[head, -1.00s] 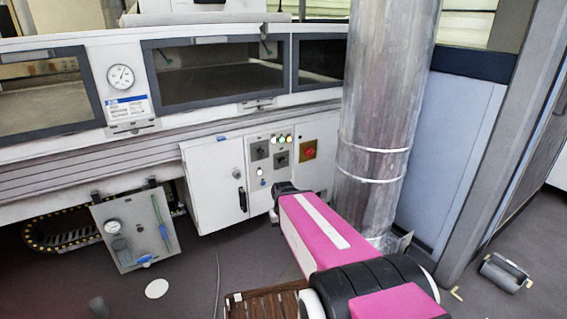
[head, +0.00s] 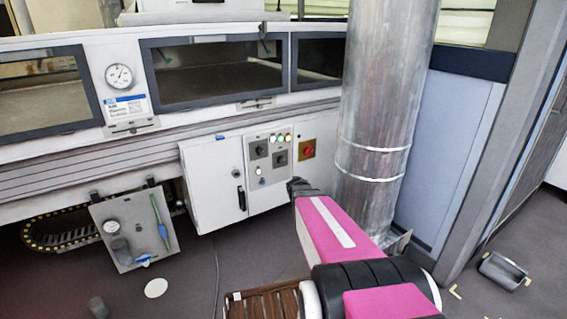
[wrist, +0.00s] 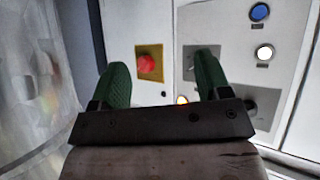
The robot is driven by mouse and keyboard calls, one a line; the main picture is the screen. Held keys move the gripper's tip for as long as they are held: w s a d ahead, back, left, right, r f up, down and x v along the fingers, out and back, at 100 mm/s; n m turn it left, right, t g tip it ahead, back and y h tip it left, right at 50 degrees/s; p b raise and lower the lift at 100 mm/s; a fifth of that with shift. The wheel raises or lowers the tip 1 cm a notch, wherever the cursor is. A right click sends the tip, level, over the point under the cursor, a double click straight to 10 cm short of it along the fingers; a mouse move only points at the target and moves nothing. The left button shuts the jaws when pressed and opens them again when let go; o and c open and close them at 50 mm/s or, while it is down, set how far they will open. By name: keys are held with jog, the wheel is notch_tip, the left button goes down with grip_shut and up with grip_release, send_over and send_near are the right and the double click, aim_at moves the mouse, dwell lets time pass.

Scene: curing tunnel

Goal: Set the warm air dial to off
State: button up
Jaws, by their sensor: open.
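The control panel on the white cabinet carries two dark dials on grey plates, an upper left dial (head: 258,149) and a lower right dial (head: 280,158). Their labels are too small to read, so I cannot tell which is warm air. In the wrist view, which looks upside down, one grey dial plate (wrist: 188,62) is mostly behind the right finger and the other dial (wrist: 264,106) is partly covered by my gripper. My gripper (wrist: 160,68) is open and empty, with green fingers. It faces the panel; contact cannot be seen.
A red knob on a yellow plate (wrist: 147,63) appears between the fingers, beyond them. Blue (wrist: 260,11) and white (wrist: 264,52) buttons are on the panel. A large metal duct (head: 380,130) stands close on the right. A gauge plate (head: 130,235) hangs at lower left.

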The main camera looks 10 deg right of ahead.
aim_at(283, 161)
jog(key=w+n+t+y, duration=0.2)
jog(key=w+y, duration=0.1)
jog(key=w, duration=0.4)
jog(key=w+a+r+n+t+y, duration=0.1)
jog(key=w+t+y, duration=0.1)
jog(key=w, duration=0.5)
jog(key=w+r+n+t+y, duration=0.1)
jog(key=w+y, duration=0.3)
jog(key=w, duration=0.4)
jog(key=shift+a+n+t, duration=0.15)
jog(key=shift+n+t, duration=0.65)
jog(key=shift+t, duration=0.1)
jog(key=shift+s, duration=0.1)
jog(key=c, duration=0.9)
